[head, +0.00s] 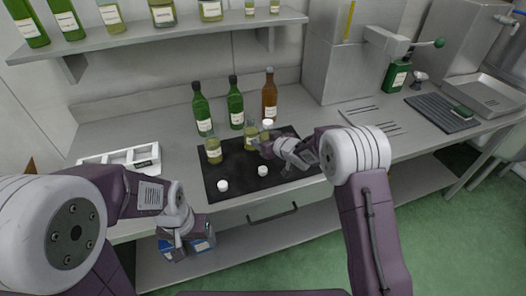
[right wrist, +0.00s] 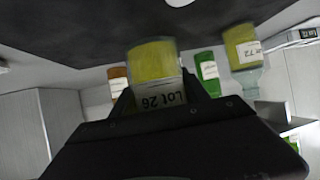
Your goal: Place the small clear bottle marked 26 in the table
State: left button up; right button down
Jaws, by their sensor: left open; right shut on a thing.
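The small clear bottle marked Lot 26 (right wrist: 155,75), with yellow oil inside, is gripped by my right gripper (right wrist: 158,100). In the head view this bottle (head: 250,136) is above or on the black mat (head: 240,176); I cannot tell if its base touches. My right gripper (head: 264,148) is shut on it from the right. The steel table (head: 180,137) carries the mat. A similar bottle marked 72 (right wrist: 242,48) stands on the mat's left part (head: 213,150). My left gripper (head: 180,240) is open, low before the table's front edge.
Two green bottles (head: 201,108) (head: 235,104) and a brown bottle (head: 270,96) stand behind. White caps (head: 222,186) (head: 262,170) (head: 267,123) lie around. Bare table lies left of the green bottles. A bottle shelf (head: 150,32) hangs above.

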jog(key=shift+a, duration=0.15)
notch_tip(320, 180, down, 4)
jog(key=shift+b, duration=0.3)
jog(key=shift+f, duration=0.1)
jog(key=c, duration=0.6)
grip_release()
jog(key=shift+o, duration=0.2)
jog(key=shift+s, duration=0.1)
